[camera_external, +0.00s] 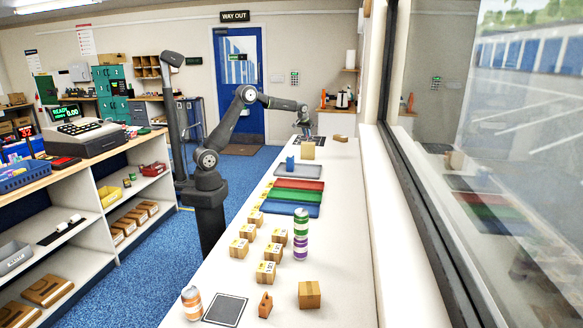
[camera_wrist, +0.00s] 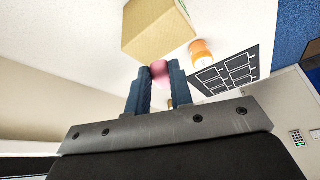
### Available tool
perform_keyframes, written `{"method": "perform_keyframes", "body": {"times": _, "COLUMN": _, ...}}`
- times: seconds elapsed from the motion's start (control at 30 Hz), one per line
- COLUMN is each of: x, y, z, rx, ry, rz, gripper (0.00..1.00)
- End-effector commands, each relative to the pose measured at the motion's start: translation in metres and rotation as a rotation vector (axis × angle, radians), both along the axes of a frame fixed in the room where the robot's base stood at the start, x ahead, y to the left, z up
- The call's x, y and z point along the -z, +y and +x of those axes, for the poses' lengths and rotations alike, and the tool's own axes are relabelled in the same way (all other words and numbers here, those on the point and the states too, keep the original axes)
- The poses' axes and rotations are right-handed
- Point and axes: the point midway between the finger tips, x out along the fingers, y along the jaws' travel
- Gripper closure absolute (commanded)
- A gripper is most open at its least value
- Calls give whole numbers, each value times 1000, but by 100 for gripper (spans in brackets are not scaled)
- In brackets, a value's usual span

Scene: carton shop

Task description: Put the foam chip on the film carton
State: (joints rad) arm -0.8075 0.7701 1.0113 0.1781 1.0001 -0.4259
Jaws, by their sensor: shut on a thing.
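My gripper (camera_wrist: 159,72) is shut on a small pink piece, which I take to be the foam chip (camera_wrist: 159,68); the fingers cover part of it. In the external view my gripper (camera_external: 305,133) is at the far end of the white counter, and the chip is too small to make out there. A plain tan carton (camera_wrist: 156,28) stands just beyond the fingertips in the wrist view, apart from the chip. It appears to be the carton (camera_external: 308,151) near my gripper in the external view. No label is readable, so I cannot confirm that it is the film carton.
An orange-and-white cylinder (camera_wrist: 200,52) stands beside a dark gridded mat (camera_wrist: 228,72). Nearer along the counter are a grey tray (camera_external: 284,171) with a blue item, red, green and blue trays, several small cartons (camera_external: 239,248) and stacked cans (camera_external: 301,236). A window borders the right side.

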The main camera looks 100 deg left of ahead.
Motion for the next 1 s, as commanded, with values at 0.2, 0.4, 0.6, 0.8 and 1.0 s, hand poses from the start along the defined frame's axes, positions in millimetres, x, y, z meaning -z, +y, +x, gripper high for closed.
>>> {"method": "perform_keyframes", "body": {"times": 0.2, "x": 22, "y": 1, "z": -1, "rx": 0, "ry": 3, "rz": -3, "gripper": 100}}
{"method": "perform_keyframes", "body": {"times": 0.4, "x": 42, "y": 1, "z": -1, "rx": 0, "ry": 0, "rz": -1, "gripper": 100}}
{"method": "perform_keyframes", "body": {"times": 0.6, "x": 41, "y": 1, "z": 0, "rx": 0, "ry": 0, "rz": -1, "gripper": 100}}
{"method": "perform_keyframes", "body": {"times": 0.8, "x": 44, "y": 1, "z": 0, "rx": 0, "ry": 0, "rz": 0, "gripper": 64}}
{"method": "perform_keyframes", "body": {"times": 1.0, "x": 44, "y": 1, "z": 0, "rx": 0, "ry": 0, "rz": 0, "gripper": 58}}
